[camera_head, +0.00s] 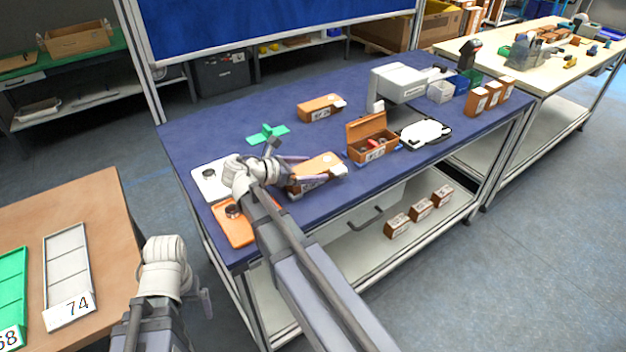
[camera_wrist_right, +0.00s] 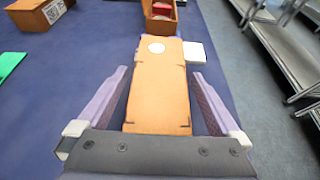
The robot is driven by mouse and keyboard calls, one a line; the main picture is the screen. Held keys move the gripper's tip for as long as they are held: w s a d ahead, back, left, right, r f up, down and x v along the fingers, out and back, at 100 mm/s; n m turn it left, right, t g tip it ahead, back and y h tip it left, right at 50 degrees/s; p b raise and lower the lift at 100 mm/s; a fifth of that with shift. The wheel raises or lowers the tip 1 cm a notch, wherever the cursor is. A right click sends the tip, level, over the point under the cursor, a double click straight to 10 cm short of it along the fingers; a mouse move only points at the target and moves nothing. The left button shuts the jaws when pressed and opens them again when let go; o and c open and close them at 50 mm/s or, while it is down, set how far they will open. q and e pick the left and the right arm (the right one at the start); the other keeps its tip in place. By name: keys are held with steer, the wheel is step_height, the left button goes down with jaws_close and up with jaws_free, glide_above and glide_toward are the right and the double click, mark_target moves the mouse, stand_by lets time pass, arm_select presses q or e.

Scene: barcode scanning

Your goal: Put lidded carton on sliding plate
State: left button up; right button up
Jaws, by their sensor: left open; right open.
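A closed brown lidded carton (camera_head: 322,166) with a label lies on the blue table. In the right wrist view the carton (camera_wrist_right: 158,85) has a white round spot on its top and lies between the fingers. My right gripper (camera_head: 300,172) is open around the carton's near end; it also shows in the right wrist view (camera_wrist_right: 160,98), with a gap beside each finger. My left gripper (camera_head: 205,297) is low beside the table, away from the carton. A white plate with a dark edge (camera_head: 425,133) lies at the right; I cannot tell whether it is the sliding plate.
An open carton (camera_head: 372,148) stands between the held-over carton and the white plate. Another closed carton (camera_head: 320,107) lies farther back. A white machine (camera_head: 398,82) stands behind. An orange plate (camera_head: 236,236) and a green piece (camera_head: 268,132) lie left.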

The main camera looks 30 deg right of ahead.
mark_target(312, 167)
steer(key=shift+d+f, duration=0.2)
steer(key=shift+d, duration=0.25)
steer(key=c, duration=1.2)
steer(key=shift+r, duration=0.1)
steer(key=shift+c, duration=0.2)
step_height(312, 167, up, 10)
steer(key=p, duration=1)
